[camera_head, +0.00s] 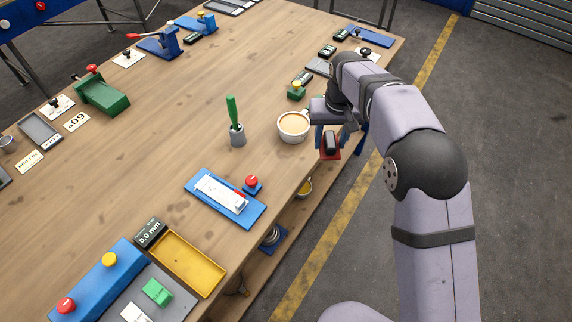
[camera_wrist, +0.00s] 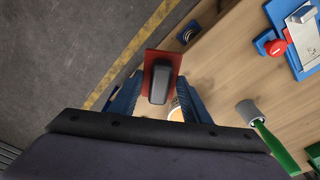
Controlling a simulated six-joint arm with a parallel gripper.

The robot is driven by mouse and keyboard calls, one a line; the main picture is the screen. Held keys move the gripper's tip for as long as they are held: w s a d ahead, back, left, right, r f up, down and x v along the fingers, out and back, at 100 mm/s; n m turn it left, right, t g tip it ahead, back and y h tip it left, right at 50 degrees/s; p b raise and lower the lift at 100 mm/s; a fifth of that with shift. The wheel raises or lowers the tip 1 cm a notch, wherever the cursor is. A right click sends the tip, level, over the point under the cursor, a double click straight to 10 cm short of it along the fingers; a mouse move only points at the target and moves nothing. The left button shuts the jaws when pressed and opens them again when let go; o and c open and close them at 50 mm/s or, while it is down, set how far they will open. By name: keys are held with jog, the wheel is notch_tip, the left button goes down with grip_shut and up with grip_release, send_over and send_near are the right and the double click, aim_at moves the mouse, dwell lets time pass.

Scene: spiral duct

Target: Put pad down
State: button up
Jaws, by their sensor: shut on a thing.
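The pad is a red plate with a black block handle on it. My gripper (camera_head: 331,128) is shut on the pad (camera_head: 329,153) and holds it up near the right edge of the wooden bench. In the camera_wrist view the pad (camera_wrist: 174,61) sits between the blue fingers of my gripper (camera_wrist: 158,96), seen against the floor and the bench edge. It looks clear of the bench top, but its height is hard to tell.
A cup (camera_head: 293,126) of brown liquid stands just left of my gripper. A green-handled tool stands in a grey holder (camera_head: 237,139). A blue fixture (camera_head: 225,197) and a yellow tray (camera_head: 185,264) lie nearer. Bare wood (camera_head: 130,180) lies left of them. A lower shelf shows below the edge.

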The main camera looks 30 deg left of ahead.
jog(key=r+n, duration=0.2)
send_over(284, 165)
jog(key=shift+s+d+f+p, duration=0.1)
jog(key=shift+f+p, duration=0.75)
jog(key=shift+f, duration=1.55)
jog(key=shift+s+f+p, duration=0.1)
jog(key=shift+f+p, duration=0.7)
jog(key=shift+f, duration=1.55)
jog(key=shift+w+f, duration=0.1)
jog(key=shift+f, duration=0.3)
jog(key=shift+f, duration=0.1)
jog(key=shift+f, duration=0.15)
jog(key=o, duration=1.2)
jog(key=r+b, duration=0.1)
jog(key=r, duration=0.3)
jog(key=r+b, duration=0.1)
jog(key=r, duration=0.3)
jog(key=s+d+r+b, duration=0.1)
jog(key=r+b, duration=0.1)
jog(key=r, duration=0.2)
jog(key=shift+r, duration=0.25)
